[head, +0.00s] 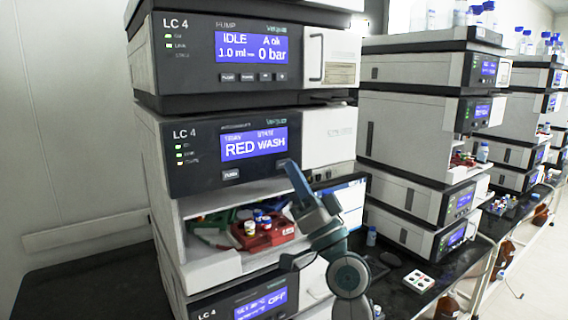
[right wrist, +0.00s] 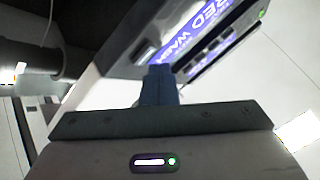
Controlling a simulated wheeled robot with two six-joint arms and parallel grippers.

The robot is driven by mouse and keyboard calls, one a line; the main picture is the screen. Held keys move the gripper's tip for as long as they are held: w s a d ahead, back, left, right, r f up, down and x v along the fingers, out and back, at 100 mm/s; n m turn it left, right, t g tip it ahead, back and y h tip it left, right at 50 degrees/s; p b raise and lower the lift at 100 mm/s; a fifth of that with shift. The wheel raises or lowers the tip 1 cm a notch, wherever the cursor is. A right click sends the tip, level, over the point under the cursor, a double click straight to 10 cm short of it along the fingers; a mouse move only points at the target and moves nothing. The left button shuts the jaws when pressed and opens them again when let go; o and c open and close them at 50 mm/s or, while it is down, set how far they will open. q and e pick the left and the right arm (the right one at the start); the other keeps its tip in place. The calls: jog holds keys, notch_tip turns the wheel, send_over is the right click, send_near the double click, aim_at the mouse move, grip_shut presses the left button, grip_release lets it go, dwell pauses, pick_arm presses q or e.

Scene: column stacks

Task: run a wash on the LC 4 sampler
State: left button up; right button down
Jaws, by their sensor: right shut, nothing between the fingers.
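The LC 4 sampler (head: 205,172) is the second unit down in the nearest stack. Its blue display (head: 254,143) reads RED and WASH, and it also shows in the right wrist view (right wrist: 205,38). One button (head: 231,175) sits below the display. The open bay below holds a red tray (head: 279,232) with several small vials and a green tray (head: 213,222) behind. My right gripper (head: 287,165) is shut and empty, its tip in front of the panel, just right of and below the display. I cannot tell whether it touches. My left gripper is not in view.
The LC 4 pump (head: 225,75) above shows IDLE and 0 bar. Another unit (head: 240,305) sits below the bay. A screen (head: 349,198) stands behind my right arm. More stacks (head: 415,130) line the dark bench to the right, with a vial rack (head: 419,281) on it.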

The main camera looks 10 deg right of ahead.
jog(key=shift+s, duration=0.15)
jog(key=s, duration=0.1)
jog(key=s+d+p, duration=0.1)
jog(key=s, duration=0.2)
jog(key=shift+s+d+p, duration=0.3)
jog(key=shift+s+d, duration=0.05)
jog(key=shift+d, duration=0.05)
dwell(0.6)
